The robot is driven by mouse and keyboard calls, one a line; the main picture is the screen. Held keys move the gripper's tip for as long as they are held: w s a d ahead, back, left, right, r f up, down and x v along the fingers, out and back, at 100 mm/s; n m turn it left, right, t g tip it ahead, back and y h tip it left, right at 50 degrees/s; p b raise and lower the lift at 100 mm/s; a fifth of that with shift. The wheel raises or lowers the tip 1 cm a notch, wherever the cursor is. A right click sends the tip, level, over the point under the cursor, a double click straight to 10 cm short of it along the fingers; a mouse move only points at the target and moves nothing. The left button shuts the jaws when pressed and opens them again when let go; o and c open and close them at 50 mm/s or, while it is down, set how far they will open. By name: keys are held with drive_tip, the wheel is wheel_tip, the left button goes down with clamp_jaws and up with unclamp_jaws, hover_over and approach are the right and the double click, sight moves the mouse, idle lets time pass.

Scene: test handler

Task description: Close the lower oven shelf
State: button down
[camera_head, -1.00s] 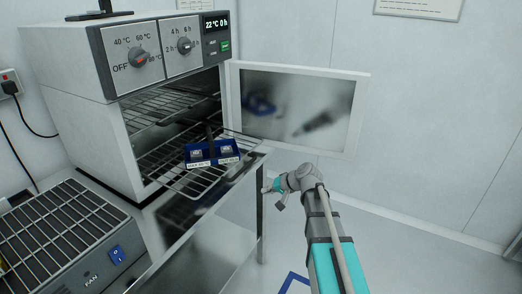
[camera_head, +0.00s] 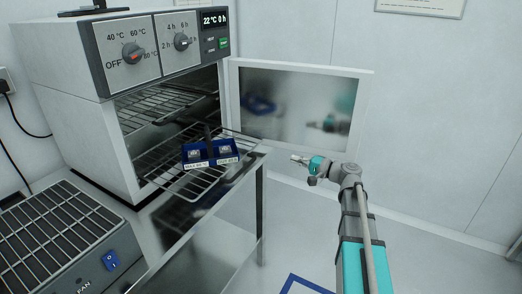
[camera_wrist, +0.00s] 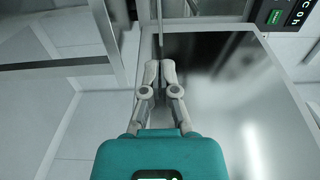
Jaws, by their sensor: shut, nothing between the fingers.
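The lower oven shelf (camera_head: 200,184) is a wire rack that sticks out of the open oven (camera_head: 80,130), past its front opening. A blue tray (camera_head: 211,163) with small labelled items sits on it. The shelf's front edge overhangs the metal table. My gripper (camera_head: 294,158) is shut and empty, to the right of the shelf and apart from it, below the open oven door (camera_head: 300,100).
The oven door is swung open to the right. An upper rack (camera_head: 165,100) is inside the oven. A unit with a grille and a fan switch (camera_head: 70,240) stands at the front left. The metal table (camera_head: 225,200) has its right edge near my arm.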

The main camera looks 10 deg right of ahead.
drive_tip(key=shift+a, duration=0.1)
drive_tip(key=x, duration=1.4)
idle(0.4)
drive_tip(key=shift+w, duration=0.15)
